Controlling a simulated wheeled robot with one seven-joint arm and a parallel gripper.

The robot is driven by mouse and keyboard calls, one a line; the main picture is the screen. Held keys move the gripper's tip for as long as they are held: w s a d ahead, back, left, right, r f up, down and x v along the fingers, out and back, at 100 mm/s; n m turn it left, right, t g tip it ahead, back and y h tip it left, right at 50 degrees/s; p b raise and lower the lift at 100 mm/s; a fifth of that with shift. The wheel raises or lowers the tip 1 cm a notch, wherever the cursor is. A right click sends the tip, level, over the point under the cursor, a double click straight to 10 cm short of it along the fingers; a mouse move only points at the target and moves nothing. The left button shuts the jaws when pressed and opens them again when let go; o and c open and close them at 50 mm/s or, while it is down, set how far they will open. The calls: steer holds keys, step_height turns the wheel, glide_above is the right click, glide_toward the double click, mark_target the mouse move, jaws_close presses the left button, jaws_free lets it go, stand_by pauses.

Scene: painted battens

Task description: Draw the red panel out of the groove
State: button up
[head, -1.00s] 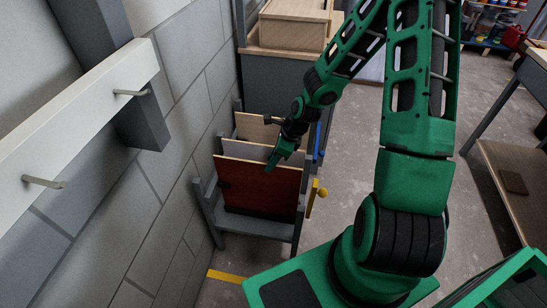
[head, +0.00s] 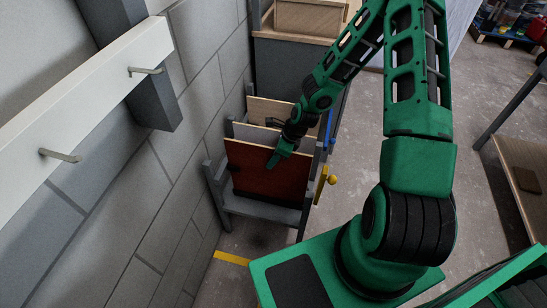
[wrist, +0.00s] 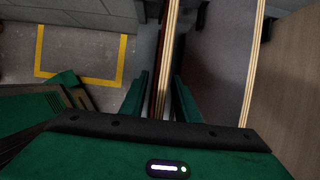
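The red panel (head: 265,176) stands upright in the front of a grey rack (head: 262,210) against the wall. Its front face is dark red, with a pale top edge. The groove at its foot cannot be made out. My gripper (head: 280,160) is at the panel's top edge, right of its middle, with a finger over the red face. In the wrist view my gripper (wrist: 160,100) has the red panel's layered edge (wrist: 168,50) between its fingers. Small gaps seem to show beside the edge, so the fingers look open around it.
A grey panel (head: 242,132) and a plywood panel (head: 262,109) stand behind the red one. The block wall (head: 150,200) is close on the left.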

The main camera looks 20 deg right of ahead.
mark_target(273, 148)
jaws_close()
stand_by(1.4)
steer(key=shift+r, duration=0.2)
steer(key=shift+r, duration=2.4)
steer(key=shift+r, duration=1.45)
steer(key=shift+d, duration=0.1)
